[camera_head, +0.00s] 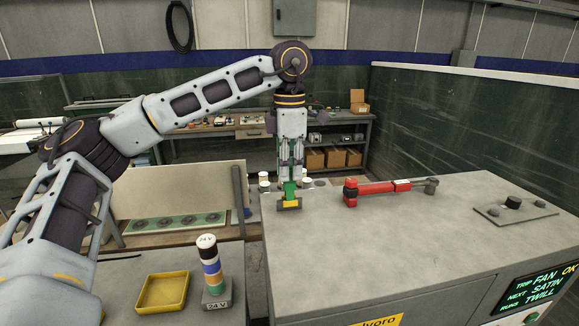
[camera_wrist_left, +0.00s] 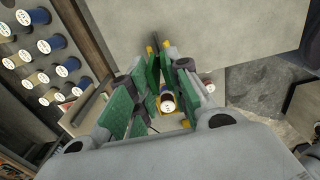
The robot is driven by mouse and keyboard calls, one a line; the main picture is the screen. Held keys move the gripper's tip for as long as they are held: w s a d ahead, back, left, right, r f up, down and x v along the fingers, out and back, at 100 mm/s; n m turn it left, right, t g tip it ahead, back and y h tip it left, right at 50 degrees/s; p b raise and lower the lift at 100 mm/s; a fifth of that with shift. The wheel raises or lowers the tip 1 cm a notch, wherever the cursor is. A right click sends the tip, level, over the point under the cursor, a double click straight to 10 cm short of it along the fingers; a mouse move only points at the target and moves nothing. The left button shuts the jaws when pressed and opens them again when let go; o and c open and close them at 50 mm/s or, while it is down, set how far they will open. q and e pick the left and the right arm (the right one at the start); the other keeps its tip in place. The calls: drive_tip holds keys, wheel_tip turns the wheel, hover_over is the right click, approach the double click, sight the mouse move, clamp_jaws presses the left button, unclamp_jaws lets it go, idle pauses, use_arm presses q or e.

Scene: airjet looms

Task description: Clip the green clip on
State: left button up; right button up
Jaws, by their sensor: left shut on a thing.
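My left gripper (camera_head: 290,176) points straight down at the back left corner of the grey machine top. It is shut on the green clip (camera_head: 290,188), which shows just below its fingertips. A small grey block with a yellow face (camera_head: 290,204) sits directly under the clip. I cannot tell whether the clip touches it or is seated on it. In the left wrist view, the green-padded fingers (camera_wrist_left: 160,88) fill the middle, and the clip cannot be told apart from the pads. My right gripper is not in view.
A red-handled tool (camera_head: 376,190) lies on the machine top (camera_head: 370,250), right of the gripper. A small plate with a black knob (camera_head: 513,203) is farther right. A yellow tray (camera_head: 162,293) and a banded 24 V stack (camera_head: 211,270) stand at front left. The machine top's front middle is clear.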

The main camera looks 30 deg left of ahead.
use_arm(q)
drive_tip(key=shift+f, duration=0.25)
drive_tip(key=o, duration=0.7)
drive_tip(key=shift+r, duration=0.15)
drive_tip(key=shift+r, duration=5.85)
